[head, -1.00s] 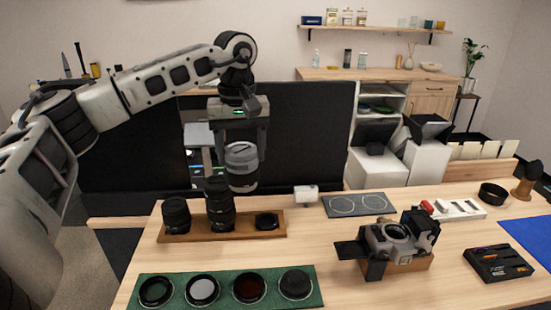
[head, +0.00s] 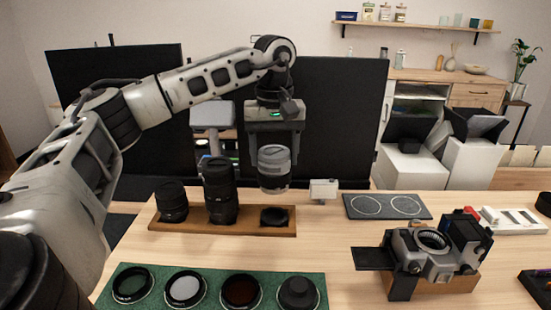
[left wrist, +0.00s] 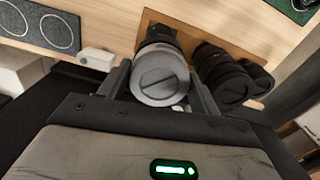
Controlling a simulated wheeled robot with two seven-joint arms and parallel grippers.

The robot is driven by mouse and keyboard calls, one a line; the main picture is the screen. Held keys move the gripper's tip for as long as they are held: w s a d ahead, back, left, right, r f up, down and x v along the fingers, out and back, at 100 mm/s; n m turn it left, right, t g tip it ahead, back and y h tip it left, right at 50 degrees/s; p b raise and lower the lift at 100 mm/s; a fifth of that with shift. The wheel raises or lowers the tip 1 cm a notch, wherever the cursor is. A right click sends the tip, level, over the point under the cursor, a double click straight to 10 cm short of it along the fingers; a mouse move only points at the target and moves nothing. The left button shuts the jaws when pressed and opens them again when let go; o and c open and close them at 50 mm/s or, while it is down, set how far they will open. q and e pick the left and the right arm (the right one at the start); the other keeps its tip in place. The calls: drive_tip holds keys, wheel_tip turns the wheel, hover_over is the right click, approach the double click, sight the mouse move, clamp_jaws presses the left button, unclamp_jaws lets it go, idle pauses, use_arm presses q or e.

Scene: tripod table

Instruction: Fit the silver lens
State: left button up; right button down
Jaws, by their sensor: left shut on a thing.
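The silver lens (head: 274,172) hangs upright in my left gripper (head: 274,147), which is shut on it. In the head view it is above the right end of the wooden lens tray (head: 207,228), clear of it. In the left wrist view the lens (left wrist: 160,75) shows a grey end with a slot, between the two fingers. The camera (head: 425,255) sits on a wooden block at the right, its round mount (head: 432,240) open and facing up. My right gripper is not in view.
Two black lenses (head: 171,202) (head: 220,190) and a low black round piece (head: 275,216) are on the tray. A green mat (head: 210,279) with several round filters lies in front. A grey pad with two circles (head: 388,206) lies behind the camera. Bare table lies between tray and camera.

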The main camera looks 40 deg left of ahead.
sight(274, 174)
use_arm(q)
drive_tip(key=shift+r, duration=0.15)
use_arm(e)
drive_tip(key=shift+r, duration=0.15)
use_arm(q)
drive_tip(key=shift+p, duration=0.45)
drive_tip(key=shift+f+b, duration=0.45)
drive_tip(key=shift+f, duration=0.25)
wheel_tip(274, 174, down, 3)
drive_tip(key=shift+r+b, duration=0.2)
drive_tip(key=shift+b, duration=0.35)
drive_tip(key=shift+f+b, duration=0.35)
drive_tip(key=shift+f, duration=0.95)
drive_tip(key=shift+b, duration=0.3)
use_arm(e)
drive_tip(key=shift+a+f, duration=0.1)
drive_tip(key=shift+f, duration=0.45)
use_arm(q)
drive_tip(key=shift+f, duration=0.1)
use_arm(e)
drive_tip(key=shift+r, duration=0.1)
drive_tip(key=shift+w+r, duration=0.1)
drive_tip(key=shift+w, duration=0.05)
